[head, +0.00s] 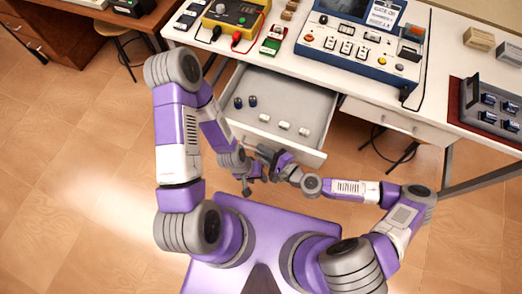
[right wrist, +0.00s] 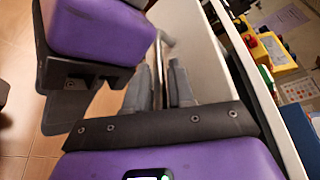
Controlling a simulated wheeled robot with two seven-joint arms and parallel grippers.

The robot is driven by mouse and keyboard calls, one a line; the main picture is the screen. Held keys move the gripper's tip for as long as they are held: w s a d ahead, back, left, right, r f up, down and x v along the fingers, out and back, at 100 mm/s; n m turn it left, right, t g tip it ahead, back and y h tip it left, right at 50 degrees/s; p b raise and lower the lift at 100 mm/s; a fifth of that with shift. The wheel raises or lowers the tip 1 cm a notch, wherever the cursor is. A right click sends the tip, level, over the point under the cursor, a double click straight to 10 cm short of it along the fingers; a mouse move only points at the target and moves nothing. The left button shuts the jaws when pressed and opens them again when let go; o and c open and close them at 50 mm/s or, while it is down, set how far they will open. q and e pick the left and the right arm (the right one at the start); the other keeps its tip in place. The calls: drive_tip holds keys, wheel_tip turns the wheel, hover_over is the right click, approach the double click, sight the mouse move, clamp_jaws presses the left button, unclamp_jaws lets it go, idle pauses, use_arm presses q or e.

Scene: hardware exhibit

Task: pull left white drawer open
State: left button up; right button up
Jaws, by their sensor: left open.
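The left white drawer (head: 290,98) is pulled well out from under the table in the head view. Its inside shows, with two dark and several pale small parts in it. Its white front also shows in the right wrist view (right wrist: 207,65). My right gripper (head: 264,152) is at the drawer front, its fingers (right wrist: 166,88) close together around the metal bar handle (right wrist: 164,42). In the head view the handle is mostly hidden by the grippers. My left gripper (head: 247,182) is open and empty, just below and left of the right one, off the drawer.
A second white drawer (head: 388,118) to the right is shut. On the white table stand a yellow meter (head: 232,18), a blue console (head: 355,42) and a dark tray of switches (head: 490,108). Stools stand on the tiled floor.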

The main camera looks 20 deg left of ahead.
use_arm(q)
drive_tip(key=shift+r, duration=0.15)
use_arm(e)
drive_tip(key=v, duration=0.6)
drive_tip(key=shift+d, duration=0.3)
drive_tip(key=shift+s+r, duration=0.1)
